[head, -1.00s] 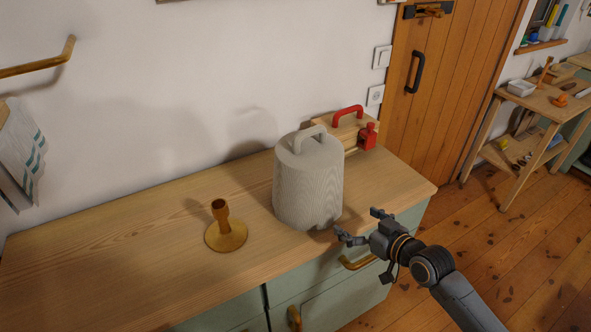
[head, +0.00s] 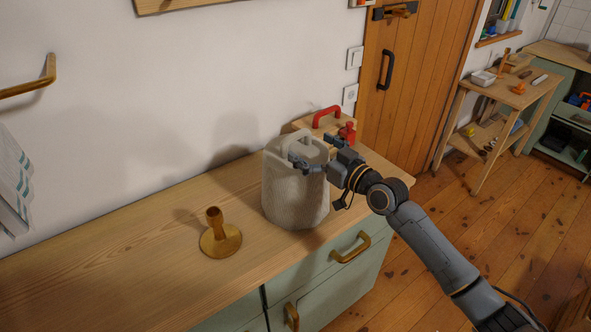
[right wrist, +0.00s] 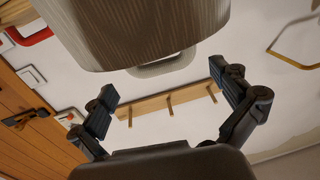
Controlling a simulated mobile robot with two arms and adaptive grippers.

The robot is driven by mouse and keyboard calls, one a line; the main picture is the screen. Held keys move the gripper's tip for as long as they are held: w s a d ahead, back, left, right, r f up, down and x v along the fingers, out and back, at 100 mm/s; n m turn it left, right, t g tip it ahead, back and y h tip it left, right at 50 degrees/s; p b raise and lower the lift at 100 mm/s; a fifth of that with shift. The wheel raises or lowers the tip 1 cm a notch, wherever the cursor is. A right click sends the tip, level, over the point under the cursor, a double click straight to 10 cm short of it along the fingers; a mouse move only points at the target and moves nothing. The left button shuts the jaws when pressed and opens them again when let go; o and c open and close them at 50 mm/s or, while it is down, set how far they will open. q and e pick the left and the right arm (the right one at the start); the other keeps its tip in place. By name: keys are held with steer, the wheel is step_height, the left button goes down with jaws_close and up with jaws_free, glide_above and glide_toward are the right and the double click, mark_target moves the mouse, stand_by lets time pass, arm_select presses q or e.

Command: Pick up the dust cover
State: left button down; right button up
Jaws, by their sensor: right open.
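The dust cover (head: 293,195) is a pale grey, finely ribbed, rounded cylinder with a loop handle (head: 297,139) on top. It stands upright on the wooden counter. My right gripper (head: 315,151) is at the height of the cover's top, on its right side, with fingers spread and empty. In the right wrist view the cover (right wrist: 135,30) hangs upside down at the top. Its handle (right wrist: 165,66) shows just beyond the open fingers, roughly between them, apart from both. My left gripper is not in view.
A brass candlestick (head: 219,235) stands on the counter (head: 120,270) left of the cover. Behind the cover is a wooden box with a red handle (head: 326,117) and a small red bottle (head: 347,133). The wall is close behind; the counter's left is clear.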

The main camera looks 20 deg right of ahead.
mark_target(298, 135)
steer(key=shift+w+a+r, duration=0.15)
steer(key=shift+w+r, duration=0.05)
steer(key=shift+w, duration=0.15)
steer(key=p+x, duration=0.1)
steer(key=x, duration=0.2)
steer(key=shift+w+a+p, duration=0.2)
steer(key=shift+p, duration=0.1)
steer(key=shift+w+a+f, duration=0.1)
steer(key=shift+w+a, duration=0.1)
steer(key=shift+w, duration=0.25)
steer(key=shift+s+d, duration=0.1)
steer(key=shift+c, duration=1.3)
steer(key=c, duration=1.1)
